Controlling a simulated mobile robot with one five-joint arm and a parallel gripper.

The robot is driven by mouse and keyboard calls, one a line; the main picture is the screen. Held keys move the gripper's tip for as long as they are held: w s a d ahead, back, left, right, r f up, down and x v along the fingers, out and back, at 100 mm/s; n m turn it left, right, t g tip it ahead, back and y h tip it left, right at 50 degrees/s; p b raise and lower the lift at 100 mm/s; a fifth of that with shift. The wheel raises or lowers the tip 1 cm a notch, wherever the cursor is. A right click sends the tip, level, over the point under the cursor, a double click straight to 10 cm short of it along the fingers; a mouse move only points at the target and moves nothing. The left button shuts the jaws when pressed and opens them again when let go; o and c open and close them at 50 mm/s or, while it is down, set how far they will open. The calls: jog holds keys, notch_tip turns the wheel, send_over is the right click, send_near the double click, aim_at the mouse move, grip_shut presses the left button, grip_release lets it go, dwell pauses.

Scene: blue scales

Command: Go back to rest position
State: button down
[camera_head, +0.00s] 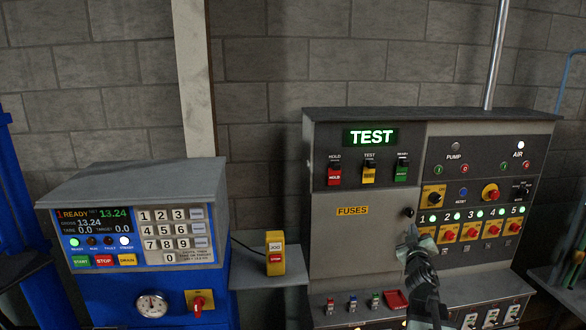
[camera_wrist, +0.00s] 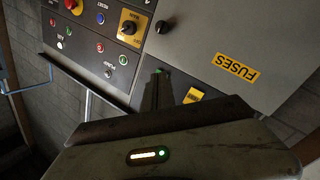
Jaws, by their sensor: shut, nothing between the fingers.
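My gripper (camera_head: 412,238) is in front of the grey control cabinet (camera_head: 340,240), just below the black knob of the fuses door and left of the numbered switches. Its fingers are closed together with nothing between them. In the wrist view the closed fingers (camera_wrist: 157,90) point at the cabinet face, beside the yellow FUSES label (camera_wrist: 236,70) and the black door knob (camera_wrist: 162,27). I cannot tell whether the fingertips touch the panel.
A lit TEST sign (camera_head: 371,137) tops the cabinet. At left stands a blue scale console (camera_head: 130,215) with a keypad and red-yellow switch (camera_head: 199,303). A yellow pendant (camera_head: 275,253) stands on a small shelf between. A metal pipe (camera_head: 495,55) rises behind the cabinet.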

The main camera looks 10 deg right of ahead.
jog(key=s+a+f+m+g+y+b, duration=0.25)
jog(key=a+f+g+b, duration=0.4)
jog(key=a+f, duration=1.65)
jog(key=s+a+f+g+y+p, duration=0.1)
jog(key=s+a+f+g+y, duration=0.1)
jog(key=s+a+g, duration=0.3)
jog(key=s+a+f+g+y, duration=0.2)
jog(key=s+a+f+g, duration=0.3)
jog(key=s, duration=0.7)
jog(key=shift+s+f+y+p, duration=0.2)
jog(key=shift+s+y+p, duration=0.1)
jog(key=shift+y+p, duration=0.1)
